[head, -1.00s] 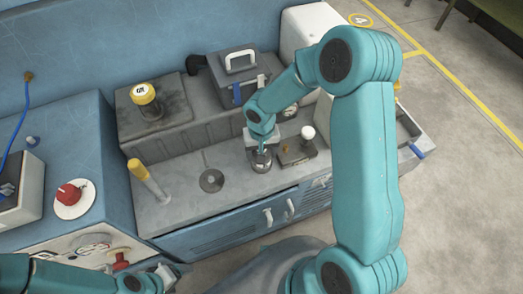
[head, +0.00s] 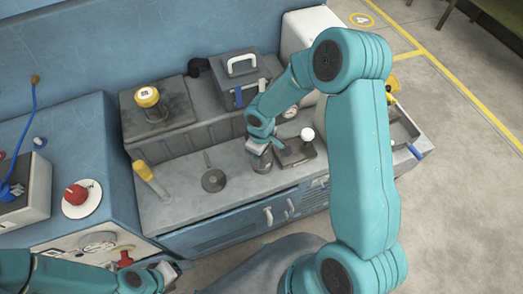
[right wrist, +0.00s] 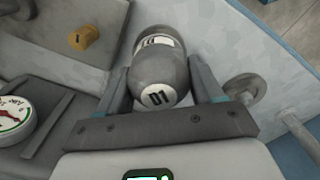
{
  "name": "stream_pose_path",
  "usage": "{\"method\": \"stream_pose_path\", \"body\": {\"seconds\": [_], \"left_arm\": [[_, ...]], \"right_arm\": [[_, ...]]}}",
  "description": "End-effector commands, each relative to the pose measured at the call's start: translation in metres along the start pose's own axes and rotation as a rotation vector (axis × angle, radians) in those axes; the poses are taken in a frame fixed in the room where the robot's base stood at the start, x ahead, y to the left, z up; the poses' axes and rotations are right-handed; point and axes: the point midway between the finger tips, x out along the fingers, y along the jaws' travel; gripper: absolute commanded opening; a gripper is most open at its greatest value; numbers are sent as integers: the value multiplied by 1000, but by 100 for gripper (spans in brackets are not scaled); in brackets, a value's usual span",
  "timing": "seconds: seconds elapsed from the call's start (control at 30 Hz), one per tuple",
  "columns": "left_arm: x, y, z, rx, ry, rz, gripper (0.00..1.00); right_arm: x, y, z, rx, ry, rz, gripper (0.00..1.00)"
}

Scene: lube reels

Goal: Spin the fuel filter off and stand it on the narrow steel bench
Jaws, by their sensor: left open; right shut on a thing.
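A grey canister marked D1 (right wrist: 160,68), which I take to be the fuel filter, sits between the fingers of my right gripper (right wrist: 166,90). In the head view the right gripper (head: 259,148) is shut on the canister (head: 262,162), low over the grey worktop; I cannot tell whether its base touches. The worktop (head: 230,205), with blue cabinet doors below, looks like the narrow steel bench. My left gripper (head: 167,274) is open and empty at the bottom left, away from the bench.
A white-knobbed block (head: 298,150) stands close on the right. An OIL-labelled yellow-capped part (head: 148,97) sits behind. Worktop front is partly clear.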

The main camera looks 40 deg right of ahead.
Motion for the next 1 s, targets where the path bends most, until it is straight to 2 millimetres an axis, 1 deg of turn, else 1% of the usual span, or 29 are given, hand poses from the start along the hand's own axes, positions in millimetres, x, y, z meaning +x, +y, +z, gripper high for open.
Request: {"method": "stream_pose_path", "body": {"seconds": [0.03,0.1,0.3,0.37,0.5,0.6,0.7,0.87,0.9,0.93,0.97,1.0], "left_arm": [[-1,0,0,0,0,0,75],[0,0,0,0,0,0,75],[0,0,0,0,0,0,75],[-4,2,0,0,0,0,75],[-16,6,0,0,0,0,75],[-19,7,0,0,0,0,75],[-18,6,0,0,0,0,75],[-17,6,0,0,0,0,75],[-17,6,0,0,0,0,75],[-17,6,0,0,0,0,75],[-17,6,0,0,0,0,75],[-18,6,0,0,0,0,75]], "right_arm": [[3,-2,3,-27,-10,-6,29],[4,-2,3,-38,-10,-6,29],[4,-2,3,-45,-11,-7,29],[3,-3,4,-98,-11,-8,29],[2,-4,4,-336,-10,-10,29],[3,-4,4,-453,-10,-10,28],[5,-4,4,-488,-8,-10,28],[6,-5,4,-486,-8,-10,28],[6,-5,4,-485,-8,-10,79],[5,-4,4,-485,-7,-9,89],[5,-4,3,-485,-7,-8,96],[5,-4,3,-484,-6,-8,96]]}}
